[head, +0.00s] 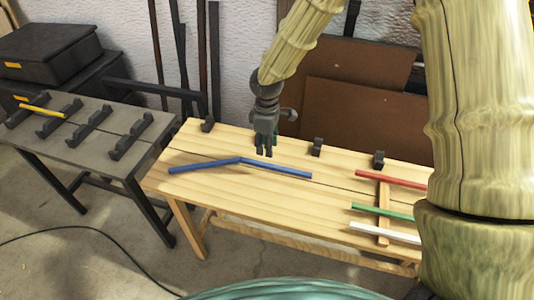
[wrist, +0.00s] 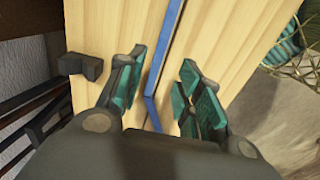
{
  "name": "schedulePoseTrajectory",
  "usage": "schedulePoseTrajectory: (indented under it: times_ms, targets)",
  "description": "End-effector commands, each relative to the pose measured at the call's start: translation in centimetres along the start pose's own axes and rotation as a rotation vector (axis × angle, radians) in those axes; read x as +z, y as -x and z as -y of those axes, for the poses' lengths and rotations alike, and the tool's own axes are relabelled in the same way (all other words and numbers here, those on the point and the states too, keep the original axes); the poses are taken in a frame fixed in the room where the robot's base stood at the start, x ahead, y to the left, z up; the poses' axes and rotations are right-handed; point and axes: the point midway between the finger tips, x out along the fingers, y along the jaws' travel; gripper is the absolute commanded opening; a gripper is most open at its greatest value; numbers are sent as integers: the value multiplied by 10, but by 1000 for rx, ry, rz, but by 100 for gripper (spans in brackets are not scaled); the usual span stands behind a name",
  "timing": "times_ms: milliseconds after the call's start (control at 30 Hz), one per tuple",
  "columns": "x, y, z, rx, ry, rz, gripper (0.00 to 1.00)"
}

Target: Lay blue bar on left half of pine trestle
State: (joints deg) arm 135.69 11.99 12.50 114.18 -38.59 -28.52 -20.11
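The blue bar (head: 274,167) lies on the left half of the pine trestle (head: 232,190), with a bend near its middle. One arm runs to the left and the other to the right. My gripper (head: 264,152) is above the trestle, just behind the bar near its bend. In the wrist view my gripper (wrist: 160,95) is open, with its teal finger pads on either side of the blue bar (wrist: 168,50). The pads appear apart from the bar, and its lower end is hidden behind the gripper body.
A grey table (head: 75,150) at left holds a yellow bar (head: 42,111) on dark racks.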

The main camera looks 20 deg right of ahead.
Motion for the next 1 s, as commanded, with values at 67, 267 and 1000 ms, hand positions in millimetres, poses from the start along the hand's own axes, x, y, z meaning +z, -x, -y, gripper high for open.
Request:
schedulePoseTrajectory:
  times_ms: [67, 267, 1000]
  targets:
    - [0, 11, 0, 1, 0, -1, 35]
    - [0, 30, 0, 0, -1, 0, 35]
    - [0, 44, 0, 0, 0, 0, 35]
